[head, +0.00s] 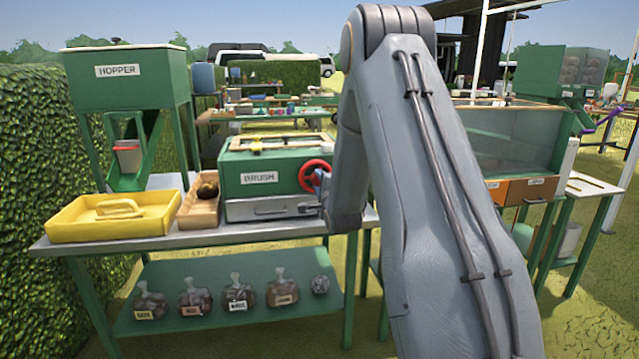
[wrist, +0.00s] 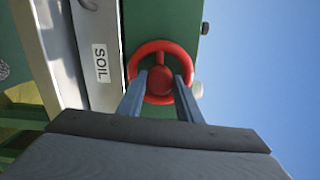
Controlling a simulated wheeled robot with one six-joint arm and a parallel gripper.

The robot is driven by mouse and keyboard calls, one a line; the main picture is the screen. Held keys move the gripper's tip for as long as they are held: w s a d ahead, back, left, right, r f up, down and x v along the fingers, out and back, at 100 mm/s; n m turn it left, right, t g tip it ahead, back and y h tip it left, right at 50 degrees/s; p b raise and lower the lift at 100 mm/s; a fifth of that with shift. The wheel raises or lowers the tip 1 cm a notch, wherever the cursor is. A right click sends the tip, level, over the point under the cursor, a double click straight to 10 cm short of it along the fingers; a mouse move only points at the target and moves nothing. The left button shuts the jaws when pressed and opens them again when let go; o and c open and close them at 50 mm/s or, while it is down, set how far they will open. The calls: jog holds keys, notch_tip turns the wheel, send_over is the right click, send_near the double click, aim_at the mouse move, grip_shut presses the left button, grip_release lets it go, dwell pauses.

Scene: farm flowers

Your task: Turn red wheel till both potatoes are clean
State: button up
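The red wheel (head: 315,176) is on the right end of the green box labelled BRUSH (head: 290,178), on the metal-topped bench. In the wrist view the red wheel (wrist: 162,45) faces me, and my gripper (wrist: 160,76) has its two fingers on either side of the hub, with the hub filling the gap between the tips. A dark, round, potato-like thing (head: 207,191) is in the wooden tray (head: 199,213) left of the box. I cannot see inside the box or make out two potatoes.
A yellow tray (head: 70,226) with a yellow handled tool (head: 115,208) is at the bench's left. The green hopper (head: 118,83) stands behind it. Several labelled bags (head: 238,297) lie on the lower shelf. A glass-fronted tank (head: 510,150) stands right of my arm.

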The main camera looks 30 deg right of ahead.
jog(key=o, duration=0.4)
jog(key=shift+v, duration=3.9)
